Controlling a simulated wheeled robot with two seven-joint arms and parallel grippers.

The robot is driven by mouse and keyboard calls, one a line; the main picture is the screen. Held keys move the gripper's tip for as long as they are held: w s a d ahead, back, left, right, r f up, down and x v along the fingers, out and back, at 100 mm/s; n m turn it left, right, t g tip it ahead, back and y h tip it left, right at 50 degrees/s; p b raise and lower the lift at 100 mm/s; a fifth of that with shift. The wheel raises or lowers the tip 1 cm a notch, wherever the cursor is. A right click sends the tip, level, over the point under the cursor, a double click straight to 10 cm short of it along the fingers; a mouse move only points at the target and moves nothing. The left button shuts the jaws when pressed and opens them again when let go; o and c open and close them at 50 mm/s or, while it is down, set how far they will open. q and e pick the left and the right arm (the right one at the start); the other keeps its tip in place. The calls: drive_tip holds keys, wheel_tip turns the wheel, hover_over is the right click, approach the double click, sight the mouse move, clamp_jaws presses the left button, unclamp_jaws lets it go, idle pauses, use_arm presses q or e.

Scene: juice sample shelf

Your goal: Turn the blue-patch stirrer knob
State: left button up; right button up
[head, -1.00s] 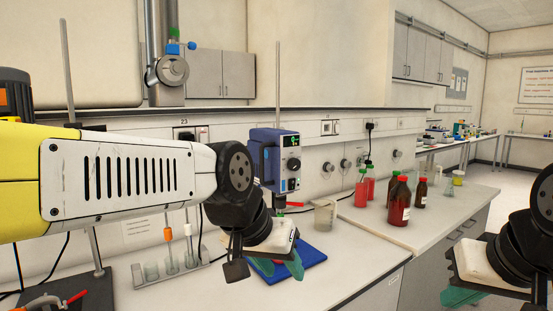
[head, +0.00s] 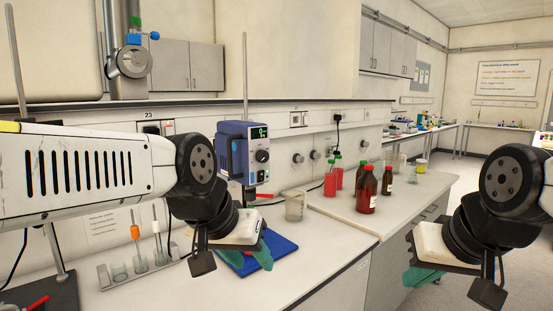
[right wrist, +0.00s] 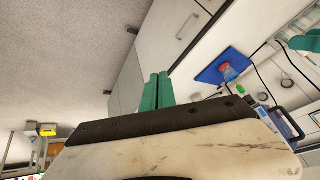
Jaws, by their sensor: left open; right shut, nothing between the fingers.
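The stirrer (head: 232,150) is a blue box on a rod with a green-lit display and a black round knob (head: 262,156) on its front. A small blue patch is hard to make out below the knob. My left gripper (head: 254,258) is open, with green fingertips, in front of and below the stirrer, over a blue mat (head: 282,250) and apart from the knob. My right gripper (head: 422,277) is at the lower right, far from the stirrer. In the right wrist view its green fingers (right wrist: 156,91) are shut together and empty.
A glass beaker (head: 295,206) stands right of the stirrer. Red bottles (head: 367,190) stand on the right bench. A tube rack (head: 150,268) is at the lower left. Bare bench (head: 322,248) lies between the mat and the front edge.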

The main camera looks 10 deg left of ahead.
drive_tip(key=o, duration=0.3)
drive_tip(key=shift+w, duration=0.3)
drive_tip(key=o, duration=0.8)
drive_tip(key=w+a+r+n+t, duration=0.1)
drive_tip(key=w+n, duration=0.1)
drive_tip(key=w, duration=0.3)
drive_tip(key=w+r+n+t+h, duration=0.1)
drive_tip(key=w+r+t, duration=0.1)
drive_tip(key=w, duration=0.4)
drive_tip(key=shift+w+a+n, duration=0.2)
drive_tip(key=shift+a+n, duration=0.2)
drive_tip(key=n+t+y, duration=0.3)
drive_tip(key=n+y, duration=0.9)
drive_tip(key=n, duration=0.2)
approach(265, 157)
drive_tip(key=x, duration=0.8)
drive_tip(key=shift+w+a, duration=0.2)
drive_tip(key=shift+a, duration=0.05)
drive_tip(key=shift+c, duration=0.3)
clamp_jaws()
